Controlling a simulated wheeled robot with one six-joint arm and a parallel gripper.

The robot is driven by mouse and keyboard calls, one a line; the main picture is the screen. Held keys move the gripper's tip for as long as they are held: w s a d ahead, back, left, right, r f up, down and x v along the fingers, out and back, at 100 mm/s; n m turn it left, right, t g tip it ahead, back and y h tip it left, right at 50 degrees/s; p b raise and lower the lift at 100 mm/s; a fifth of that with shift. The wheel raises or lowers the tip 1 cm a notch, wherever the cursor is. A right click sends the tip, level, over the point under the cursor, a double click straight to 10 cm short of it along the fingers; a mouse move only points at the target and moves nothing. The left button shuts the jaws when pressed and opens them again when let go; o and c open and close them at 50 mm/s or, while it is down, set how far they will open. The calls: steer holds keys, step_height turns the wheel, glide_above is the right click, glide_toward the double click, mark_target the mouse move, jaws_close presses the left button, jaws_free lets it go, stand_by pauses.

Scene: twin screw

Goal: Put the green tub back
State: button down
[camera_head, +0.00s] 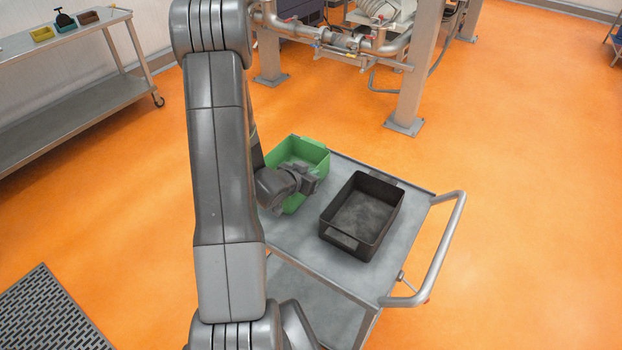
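The green tub (315,153) is an open rectangular bin on the left part of the grey cart top (300,238). My gripper (311,183) is at the tub's near right side, in front of it in this view. The wrist hides part of the tub's near wall and left side. I cannot tell whether the fingers are open or closed on the tub's rim. The tub looks level and appears to rest on the cart top.
A black open bin (345,239) stands on the cart, right of the tub. The cart has a push handle (457,222) on its right. A steel bench (60,55) with small coloured bins is at upper left. Steel posts (416,80) and pipework stand behind. Orange floor is clear at right.

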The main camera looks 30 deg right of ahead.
steer(key=shift+f, duration=0.95)
steer(key=shift+f, duration=0.15)
steer(key=c, duration=1.7)
jaws_free()
steer(key=shift+a+r, duration=0.1)
steer(key=shift+r, duration=0.15)
steer(key=b+v, duration=0.1)
steer(key=v, duration=1)
steer(key=shift+s+a+r, duration=0.1)
steer(key=shift+s+a, duration=0.1)
steer(key=shift+a, duration=0.15)
